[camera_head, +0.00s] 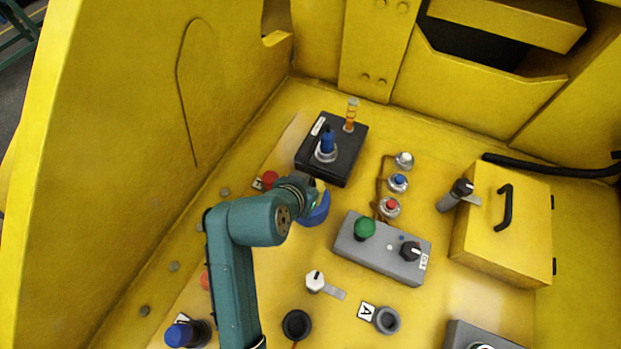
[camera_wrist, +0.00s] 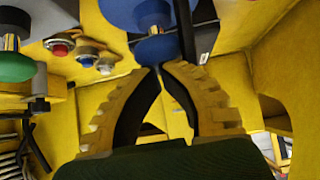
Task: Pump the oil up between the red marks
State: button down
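A black box (camera_head: 340,168) carries a clear gauge tube (camera_head: 351,114) with orange fluid in it. The tube is too small to read the level against the red marks. A blue pump handle (camera_head: 327,141) stands upright on a metal collar on the same box. My gripper (camera_wrist: 161,67) is in front of this box in the head view, close to a blue round part (camera_head: 318,212), and its fingers are mostly hidden there. In the wrist view the fingertips meet just below a blue cap (camera_wrist: 156,49) on a metal stem. Nothing shows between them; contact with the cap is unclear.
A grey box (camera_head: 381,258) with a green button (camera_head: 365,228) and black knob stands right of my gripper. Small white, blue and red buttons (camera_head: 390,207) line up behind it. A red button (camera_head: 270,179) sits at left. A yellow handled box (camera_head: 505,225) is at right.

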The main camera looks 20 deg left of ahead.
jog(key=shift+f, duration=0.6)
notch_tip(320, 180, up, 5)
jog(key=p, duration=0.5)
jog(key=v, duration=0.9)
jog(key=shift+s, duration=0.35)
jog(key=c, duration=1.8)
grip_release()
